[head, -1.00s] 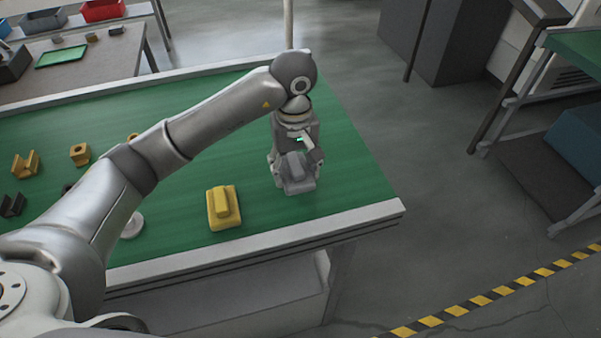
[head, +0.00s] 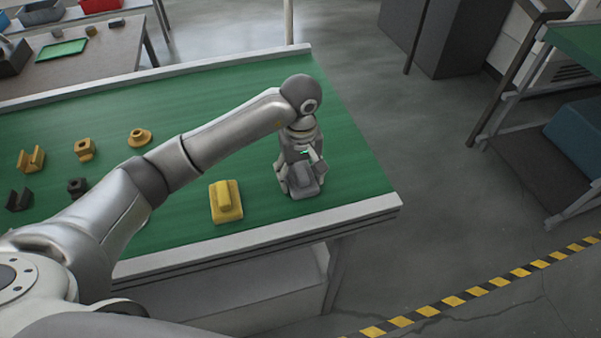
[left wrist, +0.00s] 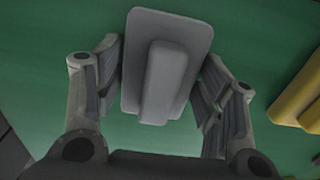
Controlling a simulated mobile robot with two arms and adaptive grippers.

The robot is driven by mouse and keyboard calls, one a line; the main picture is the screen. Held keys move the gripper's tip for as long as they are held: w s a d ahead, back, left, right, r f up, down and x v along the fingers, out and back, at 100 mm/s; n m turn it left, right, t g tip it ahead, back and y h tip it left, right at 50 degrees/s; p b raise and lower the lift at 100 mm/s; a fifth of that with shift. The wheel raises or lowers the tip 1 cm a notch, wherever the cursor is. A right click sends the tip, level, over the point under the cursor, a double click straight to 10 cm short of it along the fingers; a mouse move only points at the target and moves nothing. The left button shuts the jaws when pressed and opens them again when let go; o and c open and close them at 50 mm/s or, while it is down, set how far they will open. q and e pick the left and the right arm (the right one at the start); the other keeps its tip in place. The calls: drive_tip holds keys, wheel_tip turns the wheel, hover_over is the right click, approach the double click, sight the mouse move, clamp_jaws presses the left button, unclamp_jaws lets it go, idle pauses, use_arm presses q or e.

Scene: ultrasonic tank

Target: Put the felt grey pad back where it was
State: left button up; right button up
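The felt grey pad (head: 304,181) is a grey plate with a raised block on top. It is near the right end of the green table. My left gripper (head: 302,172) reaches down over it. In the left wrist view the pad (left wrist: 165,65) lies between the two fingers of my left gripper (left wrist: 160,85), which seem to close on the sides of its plate. The raised block points up between them. Whether its underside touches the table is hidden. My right gripper is not in view.
A yellow pad (head: 226,202) of similar shape sits to the left on the green table (head: 250,120). Yellow and dark blocks (head: 85,149) stand farther left. The table's right edge is close to the gripper; green surface behind is clear.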

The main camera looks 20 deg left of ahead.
sight(301, 170)
use_arm(q)
drive_tip(key=shift+o, duration=1)
drive_tip(key=shift+r, duration=0.1)
drive_tip(key=shift+r, duration=0.5)
wheel_tip(301, 170, up, 9)
drive_tip(key=b, duration=0.3)
drive_tip(key=shift+r, duration=1.1)
